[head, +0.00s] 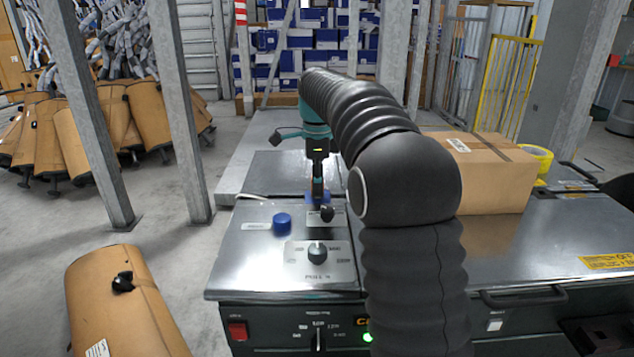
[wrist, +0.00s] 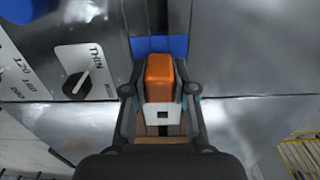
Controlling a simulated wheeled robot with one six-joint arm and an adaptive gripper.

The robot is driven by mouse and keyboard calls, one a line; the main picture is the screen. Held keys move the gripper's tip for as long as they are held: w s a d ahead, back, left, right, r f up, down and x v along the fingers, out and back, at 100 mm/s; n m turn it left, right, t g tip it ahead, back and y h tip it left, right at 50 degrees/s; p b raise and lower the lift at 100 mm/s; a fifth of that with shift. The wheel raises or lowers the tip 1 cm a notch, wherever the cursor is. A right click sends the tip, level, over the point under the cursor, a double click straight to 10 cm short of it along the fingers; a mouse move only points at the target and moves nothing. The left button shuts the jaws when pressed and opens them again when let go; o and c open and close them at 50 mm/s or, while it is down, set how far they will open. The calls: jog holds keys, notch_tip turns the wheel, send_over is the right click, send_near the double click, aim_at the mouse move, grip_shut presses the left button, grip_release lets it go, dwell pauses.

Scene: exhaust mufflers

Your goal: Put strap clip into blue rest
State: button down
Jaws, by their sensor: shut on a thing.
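My gripper (wrist: 160,92) is shut on the strap clip (wrist: 160,75), an orange block with a white part that has a small dark slot. The clip sits between both fingers in the wrist view. The blue rest (wrist: 177,45) shows just beyond and around the clip's far end; I cannot tell whether they touch. In the head view my gripper (head: 318,190) points down at the blue rest (head: 312,198) on the metal machine top. The clip cannot be made out in the head view.
A blue knob (head: 282,222) and a black dial (head: 317,250) stand on the machine top (head: 250,262) near the rest. A cardboard box (head: 490,172) and yellow tape (head: 537,160) lie to the right.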

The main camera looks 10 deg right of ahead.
jog(key=c, duration=0.9)
grip_release()
jog(key=shift+o, duration=0.2)
notch_tip(320, 180, up, 11)
jog(key=shift+r, duration=0.45)
